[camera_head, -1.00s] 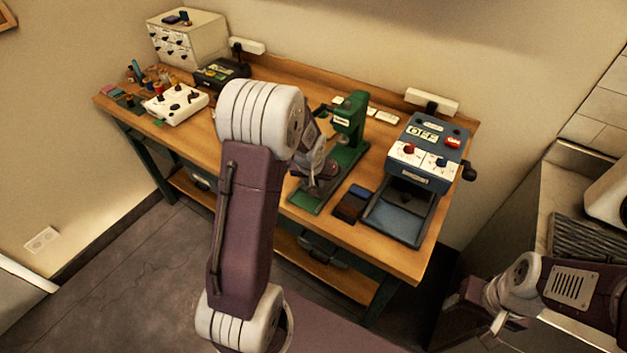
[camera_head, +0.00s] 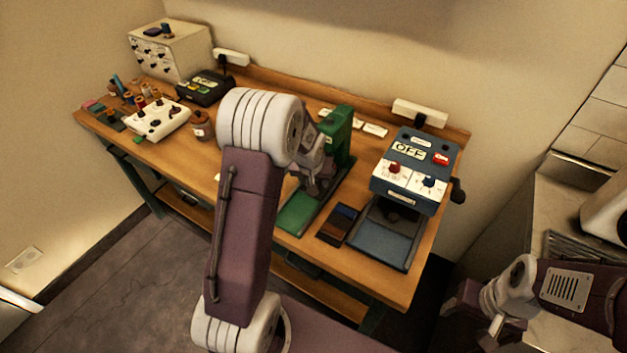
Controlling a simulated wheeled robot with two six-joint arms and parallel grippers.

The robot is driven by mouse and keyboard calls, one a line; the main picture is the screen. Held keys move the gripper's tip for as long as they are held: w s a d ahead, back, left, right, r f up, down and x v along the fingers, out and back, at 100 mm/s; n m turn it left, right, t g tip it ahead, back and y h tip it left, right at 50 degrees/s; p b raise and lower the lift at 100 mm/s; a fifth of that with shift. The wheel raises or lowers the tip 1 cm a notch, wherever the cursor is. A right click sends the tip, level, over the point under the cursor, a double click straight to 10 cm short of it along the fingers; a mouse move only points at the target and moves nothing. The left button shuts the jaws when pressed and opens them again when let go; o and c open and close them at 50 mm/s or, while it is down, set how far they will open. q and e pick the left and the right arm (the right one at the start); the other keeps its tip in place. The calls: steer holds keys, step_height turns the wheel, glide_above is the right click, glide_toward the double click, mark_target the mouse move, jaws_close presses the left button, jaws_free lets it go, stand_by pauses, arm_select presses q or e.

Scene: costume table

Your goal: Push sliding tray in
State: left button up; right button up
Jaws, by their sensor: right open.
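The sliding tray (camera_head: 381,246) is a flat blue-grey plate in a dark frame. It sticks out toward the front of the table from under the blue heat-press-like machine (camera_head: 409,180), which has an OFF display, a red button and knobs. My right gripper (camera_head: 474,318) is open and empty at the lower right, beyond the table's right end and well apart from the tray. My left arm rises across the middle of the view. Its gripper (camera_head: 316,184) is partly hidden behind the arm, near the green press and left of the tray; its jaws cannot be made out.
The green press (camera_head: 335,140) and a small dark panel of swatches (camera_head: 338,225) stand left of the tray on the wooden table (camera_head: 385,283). A white control box (camera_head: 157,119), spools and a drawer cabinet (camera_head: 170,52) are at the far left. A counter (camera_head: 561,205) stands at right.

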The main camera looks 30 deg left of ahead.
arm_select(q)
steer(key=v, duration=0.9)
steer(key=shift+d, duration=0.1)
